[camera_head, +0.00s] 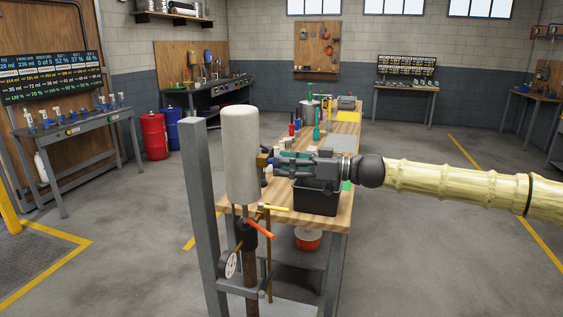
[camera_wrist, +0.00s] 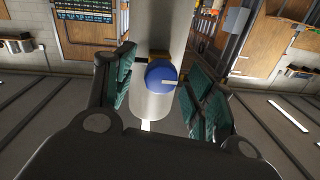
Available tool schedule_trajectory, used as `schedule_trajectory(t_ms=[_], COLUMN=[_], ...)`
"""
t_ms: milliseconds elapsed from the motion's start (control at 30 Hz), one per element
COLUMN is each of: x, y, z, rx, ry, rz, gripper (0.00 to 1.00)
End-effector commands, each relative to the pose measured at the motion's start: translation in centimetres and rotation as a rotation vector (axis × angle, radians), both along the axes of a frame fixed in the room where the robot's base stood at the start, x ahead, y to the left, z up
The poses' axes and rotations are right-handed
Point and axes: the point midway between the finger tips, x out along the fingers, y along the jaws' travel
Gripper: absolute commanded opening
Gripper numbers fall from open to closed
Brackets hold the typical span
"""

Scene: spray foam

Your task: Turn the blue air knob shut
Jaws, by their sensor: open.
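The blue air knob (camera_wrist: 162,76) shows in the wrist view as a round blue disc with a pale pointer mark toward the right. It sits on a brass fitting at the side of a pale upright cylinder (camera_head: 240,155). My gripper (camera_wrist: 158,88) is open, with one teal-padded finger on each side of the knob and visible gaps between. In the head view my gripper (camera_head: 278,165) reaches in from the right beside the cylinder. There the knob is mostly hidden behind the gripper and fitting, and whether the fingers touch it cannot be told.
A grey post (camera_head: 203,215) stands just left of the cylinder. A wooden workbench (camera_head: 335,165) with a black bin (camera_head: 316,195) and bottles lies behind. The floor at right is clear.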

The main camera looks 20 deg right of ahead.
Motion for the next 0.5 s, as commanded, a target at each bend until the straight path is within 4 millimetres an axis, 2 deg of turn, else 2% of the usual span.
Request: schedule_trajectory(t_ms=[133,500], x=[0.49,0.64], y=[0.87,1.01], z=[-0.03,-0.05], rx=[0.0,0.0], ry=[0.001,0.0], rz=[-0.001,-0.002], gripper=[0.55,0.55])
